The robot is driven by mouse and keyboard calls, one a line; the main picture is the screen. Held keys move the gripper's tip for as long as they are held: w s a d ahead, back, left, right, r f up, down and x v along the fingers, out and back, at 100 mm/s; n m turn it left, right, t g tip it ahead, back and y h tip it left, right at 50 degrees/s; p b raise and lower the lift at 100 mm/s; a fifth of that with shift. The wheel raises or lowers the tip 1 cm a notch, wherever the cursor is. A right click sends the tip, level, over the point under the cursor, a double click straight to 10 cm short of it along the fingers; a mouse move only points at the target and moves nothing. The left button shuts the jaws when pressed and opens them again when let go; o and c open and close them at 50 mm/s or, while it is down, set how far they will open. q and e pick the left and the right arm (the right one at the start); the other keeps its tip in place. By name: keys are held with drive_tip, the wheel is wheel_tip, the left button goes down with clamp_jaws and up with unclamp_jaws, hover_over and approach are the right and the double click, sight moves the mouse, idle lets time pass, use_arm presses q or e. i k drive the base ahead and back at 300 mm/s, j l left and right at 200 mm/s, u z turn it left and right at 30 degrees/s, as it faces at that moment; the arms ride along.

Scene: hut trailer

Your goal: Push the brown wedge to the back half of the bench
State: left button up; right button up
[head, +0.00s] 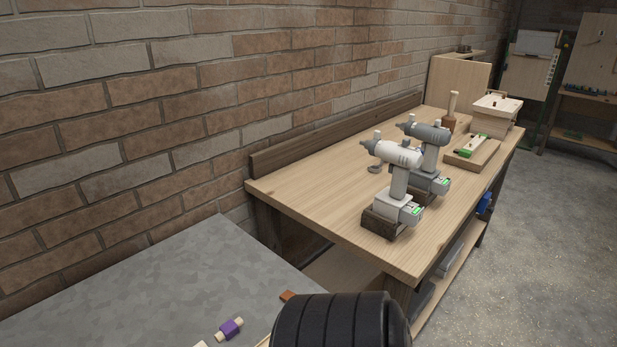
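A small orange-brown piece (287,296) shows at the right edge of the grey-topped surface (170,282), just above a black rounded part that looks like my own arm. Its lower part is cut off by that black part, so I cannot tell if it is a wedge. A wooden workbench (300,196) stands beyond, against the brick wall. No other clear wedge shows on it. Neither of my grippers is in view.
Two drills, one white (397,158) and one grey (430,146), stand on the workbench in dark holders. A mallet (449,112), a wooden box (494,113) and a green-topped block (470,146) sit farther back. A purple-banded peg (230,328) lies on the grey surface.

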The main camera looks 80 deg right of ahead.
sight(284, 296)
drive_tip(key=z, duration=2.35)
